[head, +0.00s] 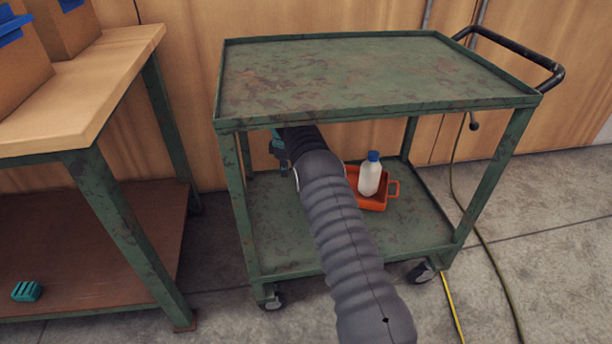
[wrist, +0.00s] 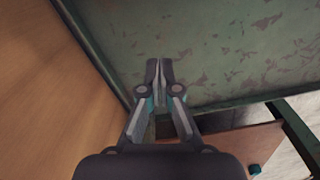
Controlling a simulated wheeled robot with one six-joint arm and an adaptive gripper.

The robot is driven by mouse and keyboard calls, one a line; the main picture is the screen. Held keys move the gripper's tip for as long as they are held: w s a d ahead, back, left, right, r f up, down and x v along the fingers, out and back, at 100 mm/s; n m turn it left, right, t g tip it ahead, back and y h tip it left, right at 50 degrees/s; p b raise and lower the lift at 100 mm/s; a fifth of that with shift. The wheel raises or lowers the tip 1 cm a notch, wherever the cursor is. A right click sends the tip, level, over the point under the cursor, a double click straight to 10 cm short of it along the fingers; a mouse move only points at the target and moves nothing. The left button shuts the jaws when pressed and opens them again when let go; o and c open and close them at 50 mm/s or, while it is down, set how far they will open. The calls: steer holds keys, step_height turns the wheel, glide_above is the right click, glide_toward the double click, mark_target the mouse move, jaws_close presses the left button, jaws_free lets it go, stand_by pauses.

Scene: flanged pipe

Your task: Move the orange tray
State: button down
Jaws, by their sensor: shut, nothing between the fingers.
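The orange tray (head: 373,203) is on the lower shelf of the green cart, towards its right side. It has a handle at its right end, and its left part is hidden behind my arm. A white bottle with a blue cap (head: 369,175) stands upright in it. My arm reaches between the cart's two shelves, to the left of the bottle. In the wrist view my gripper (wrist: 159,66) is shut and empty, with its fingertips in front of a worn green cart surface. The tray is not in the wrist view. In the head view the fingertips are hidden.
The cart's top shelf (head: 360,75) is bare and sits above my arm. Cart posts stand at the corners. A wooden workbench (head: 90,85) with boxes is at the left; a teal item (head: 26,291) is on its lower shelf. A wooden wall is behind.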

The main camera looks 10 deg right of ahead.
steer(key=d, duration=0.2)
steer(key=s+d, duration=0.1)
steer(key=d, duration=0.1)
steer(key=s+d, duration=0.1)
steer(key=d, duration=0.2)
steer(key=shift+d, duration=0.1)
steer(key=shift+d+f, duration=0.2)
steer(key=shift+f, duration=0.1)
steer(key=shift+f+b, duration=0.3)
steer(key=shift+f, duration=0.2)
steer(key=shift+s+a+f, duration=0.1)
